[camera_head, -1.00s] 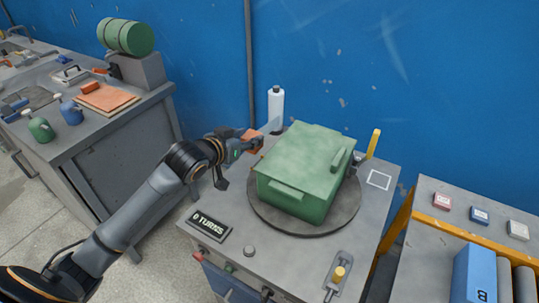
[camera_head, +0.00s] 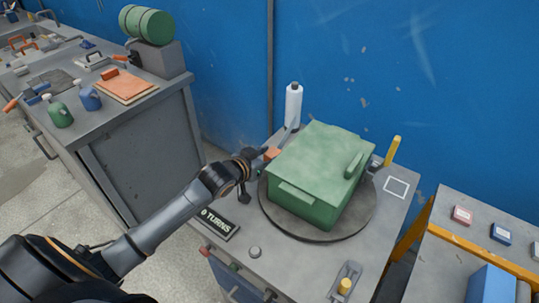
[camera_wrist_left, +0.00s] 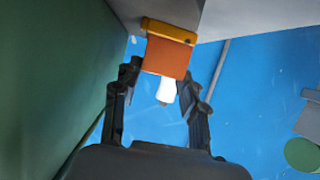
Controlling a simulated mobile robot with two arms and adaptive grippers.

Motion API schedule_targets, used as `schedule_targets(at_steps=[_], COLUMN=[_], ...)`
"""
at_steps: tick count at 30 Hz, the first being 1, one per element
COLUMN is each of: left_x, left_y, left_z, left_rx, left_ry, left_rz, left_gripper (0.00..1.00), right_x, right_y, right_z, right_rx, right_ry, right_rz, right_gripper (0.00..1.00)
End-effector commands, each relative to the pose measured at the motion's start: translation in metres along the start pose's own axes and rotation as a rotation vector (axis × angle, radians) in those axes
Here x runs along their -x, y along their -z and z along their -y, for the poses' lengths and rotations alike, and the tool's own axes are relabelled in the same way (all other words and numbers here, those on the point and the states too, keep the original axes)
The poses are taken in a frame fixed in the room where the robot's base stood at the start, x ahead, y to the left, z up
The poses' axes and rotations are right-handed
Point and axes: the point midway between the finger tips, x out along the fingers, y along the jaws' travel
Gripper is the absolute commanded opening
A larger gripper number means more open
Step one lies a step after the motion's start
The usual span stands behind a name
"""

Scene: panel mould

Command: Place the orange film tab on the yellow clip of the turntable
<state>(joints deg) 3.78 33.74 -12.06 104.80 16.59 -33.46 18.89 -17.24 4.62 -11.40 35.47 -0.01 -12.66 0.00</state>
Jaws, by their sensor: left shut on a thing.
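The orange film tab (camera_head: 272,153) is held by my left gripper (camera_head: 265,155), just beside the back left corner of the green box-shaped mould (camera_head: 318,165). The mould sits on the round dark turntable (camera_head: 318,232). In the left wrist view the orange tab (camera_wrist_left: 168,57) lies between the fingers of my left gripper (camera_wrist_left: 160,80). A yellow bar (camera_wrist_left: 170,30) runs along the tab's far edge; I cannot tell whether it grips the tab. A thin translucent film (camera_head: 286,138) rises near the tab. My right gripper is not in view.
A white bottle (camera_head: 293,105) stands behind the tab. A yellow upright (camera_head: 393,150) and a white square outline (camera_head: 396,187) are right of the mould. A "0 TURNS" sign (camera_head: 217,224) lies at the front left. A side bench (camera_head: 90,130) stands left.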

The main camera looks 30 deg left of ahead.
Motion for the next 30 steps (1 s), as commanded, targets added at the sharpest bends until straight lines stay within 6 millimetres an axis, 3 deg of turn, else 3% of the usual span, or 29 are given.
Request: schedule_targets(at_steps=[10,11,14,25,30], left_x=[-0.001,-0.001,-0.001,0.001,0.022], left_y=[-0.003,-0.003,-0.003,0.001,-0.002], left_z=[0.0,0.0,0.0,0.0,0.0], left_rx=[0.0,0.0,0.0,-0.001,-0.002], left_ry=[0.0,0.0,0.0,0.0,0.0], left_rz=[-0.001,-0.001,-0.001,-0.001,0.001], left_gripper=[0.1,0.47,0.65,0.65,0.65], right_x=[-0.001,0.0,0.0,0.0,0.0], right_y=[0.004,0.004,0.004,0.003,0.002], right_z=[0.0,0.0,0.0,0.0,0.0], right_rx=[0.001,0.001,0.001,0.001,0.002], right_ry=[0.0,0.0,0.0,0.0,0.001], right_rz=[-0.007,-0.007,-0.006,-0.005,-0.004], right_gripper=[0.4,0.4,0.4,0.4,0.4])
